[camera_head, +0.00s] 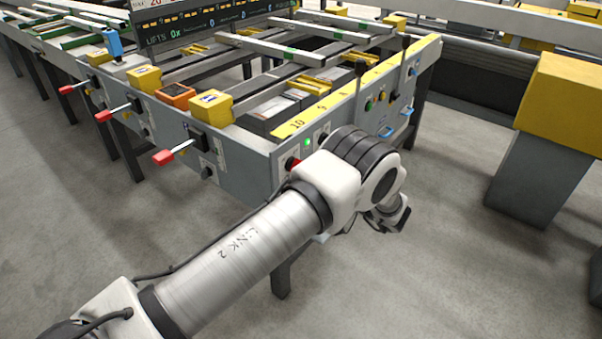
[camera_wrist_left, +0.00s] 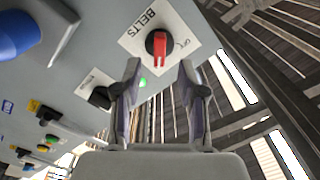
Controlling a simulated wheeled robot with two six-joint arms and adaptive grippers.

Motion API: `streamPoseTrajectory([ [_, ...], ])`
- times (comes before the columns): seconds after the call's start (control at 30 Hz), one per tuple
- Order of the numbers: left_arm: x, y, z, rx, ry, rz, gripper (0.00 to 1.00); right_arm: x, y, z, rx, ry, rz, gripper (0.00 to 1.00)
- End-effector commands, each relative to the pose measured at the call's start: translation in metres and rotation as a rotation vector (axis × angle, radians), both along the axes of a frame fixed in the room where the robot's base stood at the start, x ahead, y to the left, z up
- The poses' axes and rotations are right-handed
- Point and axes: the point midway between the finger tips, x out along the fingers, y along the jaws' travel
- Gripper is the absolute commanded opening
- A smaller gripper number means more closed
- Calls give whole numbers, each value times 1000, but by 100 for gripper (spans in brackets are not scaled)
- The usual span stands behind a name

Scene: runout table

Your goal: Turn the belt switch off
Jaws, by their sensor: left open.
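The belt switch (camera_wrist_left: 158,44) is a red handle on a round black base, on a white plate marked BELTS, with small lettering that looks like OFF beside it. In the head view its red handle (camera_head: 292,163) shows at the near corner of the table's front panel, partly behind my left arm. My left gripper (camera_wrist_left: 159,68) is open and empty. In the wrist view its fingertips lie on either side below the switch, and the red handle points down towards the gap, apart from the fingers. In the head view the gripper (camera_head: 394,215) is partly hidden by my wrist.
A lit green lamp (camera_wrist_left: 143,82) and a black switch (camera_wrist_left: 100,97) sit beside the belt switch. Blue handles (camera_head: 385,132) and coloured buttons are further along the panel. Red levers (camera_head: 163,157) stick out at left. A yellow-topped post (camera_head: 560,95) stands right, with open floor between.

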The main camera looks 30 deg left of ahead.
Motion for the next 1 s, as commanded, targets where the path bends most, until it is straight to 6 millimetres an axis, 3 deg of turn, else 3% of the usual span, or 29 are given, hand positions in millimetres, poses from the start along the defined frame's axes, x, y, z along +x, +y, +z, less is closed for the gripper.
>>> streamPoseTrajectory([
  [0.1,1,26,0,-1,0,4,41,0,0,-1,0,0,0,40],
  [0.23,3,46,0,-1,0,1,41,0,0,-2,0,0,0,40],
  [0.53,4,54,0,-1,0,-2,41,0,0,-2,0,0,0,40],
  [0.57,4,54,0,-1,0,-2,37,0,0,-2,0,0,0,40],
  [0.67,4,53,0,0,0,-3,2,0,0,-2,0,0,0,40],
  [1.0,4,53,-1,-1,-8,-3,0,0,0,-2,0,0,0,40],
])
